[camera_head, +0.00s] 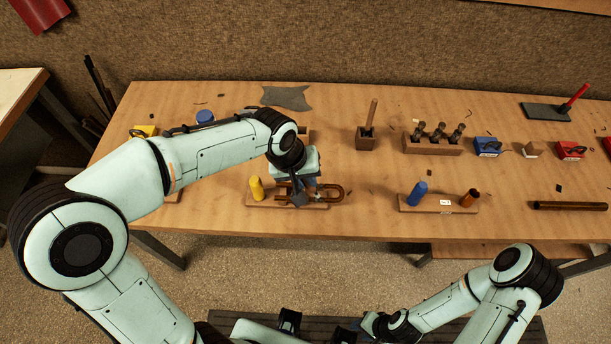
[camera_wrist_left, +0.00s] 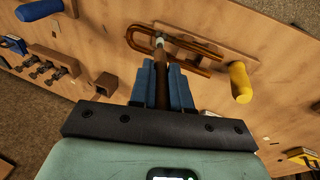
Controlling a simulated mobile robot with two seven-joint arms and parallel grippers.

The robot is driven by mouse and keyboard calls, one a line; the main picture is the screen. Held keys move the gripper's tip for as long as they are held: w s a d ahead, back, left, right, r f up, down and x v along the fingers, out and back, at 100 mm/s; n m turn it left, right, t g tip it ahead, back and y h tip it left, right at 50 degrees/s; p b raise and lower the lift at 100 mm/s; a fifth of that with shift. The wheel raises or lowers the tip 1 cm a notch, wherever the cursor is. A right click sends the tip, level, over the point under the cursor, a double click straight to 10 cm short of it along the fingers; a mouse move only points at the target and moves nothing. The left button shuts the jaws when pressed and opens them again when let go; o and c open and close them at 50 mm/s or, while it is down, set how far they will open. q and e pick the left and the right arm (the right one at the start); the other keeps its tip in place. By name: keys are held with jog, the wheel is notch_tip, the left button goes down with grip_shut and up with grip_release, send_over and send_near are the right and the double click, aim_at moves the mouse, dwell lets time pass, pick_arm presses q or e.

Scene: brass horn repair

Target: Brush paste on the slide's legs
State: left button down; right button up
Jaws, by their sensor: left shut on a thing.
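The slide (camera_head: 337,193) is a brass-brown U-shaped tube. It lies on a wooden board (camera_head: 258,204) near the table's front edge, bend to the right in the head view. My left gripper (camera_head: 301,191) is over it, fingers pointing down. In the left wrist view my left gripper (camera_wrist_left: 166,84) is shut on a brush (camera_wrist_left: 161,66) with a brown handle and a pale tip. The tip is at the slide (camera_wrist_left: 188,46), close to the bend; I cannot tell whether it touches. My right gripper (camera_head: 352,332) is low in front of the table, its fingers unclear.
A yellow peg (camera_head: 256,188) stands on the slide's board. Right of it is a board with blue (camera_head: 417,193) and orange-brown (camera_head: 468,198) pegs. Behind are a block with an upright stick (camera_head: 366,141) and a rack of several dark tools (camera_head: 432,145). Bare tabletop lies between.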

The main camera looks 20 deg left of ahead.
pick_arm(q)
jog(key=shift+f+b, duration=0.35)
jog(key=shift+f, duration=0.2)
pick_arm(e)
jog(key=shift+s+f, duration=0.25)
jog(key=shift+f, duration=0.2)
dwell(0.8)
